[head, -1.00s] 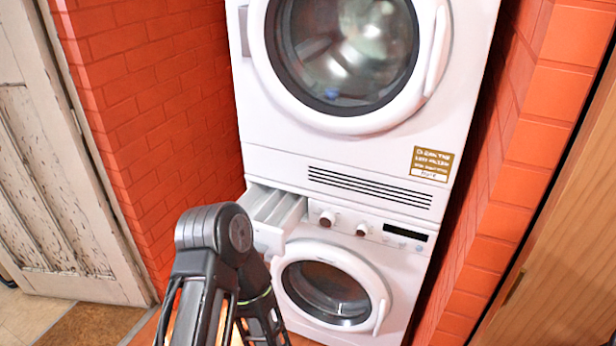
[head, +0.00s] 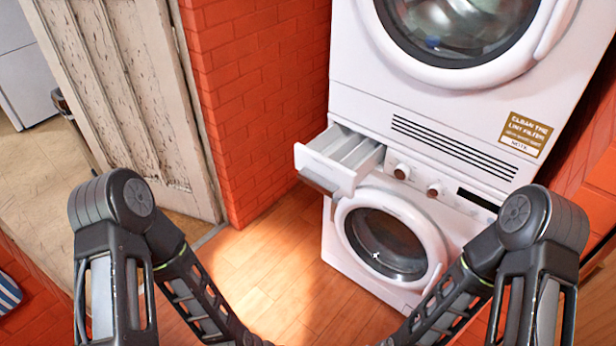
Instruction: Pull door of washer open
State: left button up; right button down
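The white washer (head: 345,262) is the lower machine of a stack of two. Its round door (head: 385,243), with dark glass and a white rim, looks closed. The door's handle (head: 432,278) is on the right side of the rim, close to my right forearm. The washer's detergent drawer (head: 340,160) is pulled out at the upper left. My two forearms come down from either side and converge toward the bottom edge, in front of the washer. Both grippers are below the frame, so their fingers are hidden.
A second machine (head: 360,75) with a round door sits on top. Brick walls stand on both sides, and a worn wooden door (head: 130,100) is at the left. The wooden floor (head: 270,275) left of the washer is clear. The open drawer juts out above it.

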aim_at(435, 257)
jog(key=i+z, duration=0.1)
jog(key=z, duration=1.3)
jog(key=i+j+z, duration=0.15)
jog(key=z, duration=0.25)
jog(key=u, duration=0.1)
jog(key=i+j, duration=0.05)
